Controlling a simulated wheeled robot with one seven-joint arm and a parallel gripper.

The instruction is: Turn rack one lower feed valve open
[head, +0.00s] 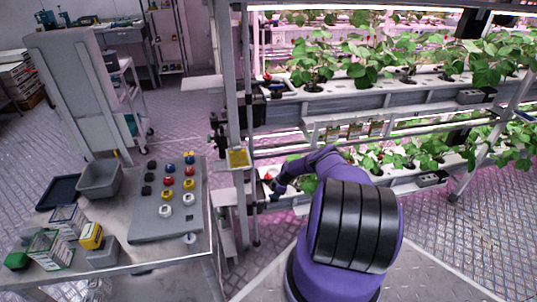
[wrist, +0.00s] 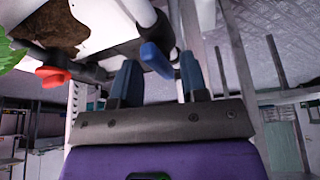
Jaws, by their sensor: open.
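In the wrist view my gripper (wrist: 158,70) is open, with its two dark blue fingers pointing at the pipework. A blue valve handle (wrist: 154,58) on a dark pipe sits between the fingertips, with a visible gap to each finger. A red valve handle (wrist: 52,76) is on the pipework to the left, outside the fingers. I cannot tell from labels which handle is the feed valve. In the head view my gripper (head: 278,187) is at the left end of the rack's lower tier (head: 340,190), small and partly hidden by my arm. A red part (head: 268,177) shows beside it.
The upper tier (head: 350,95) with plants is above my arm, with a red part (head: 267,77) at its left end. A rack post (head: 236,130) stands left of the gripper. A table (head: 160,258) with a knob board (head: 168,200) and bins is further left.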

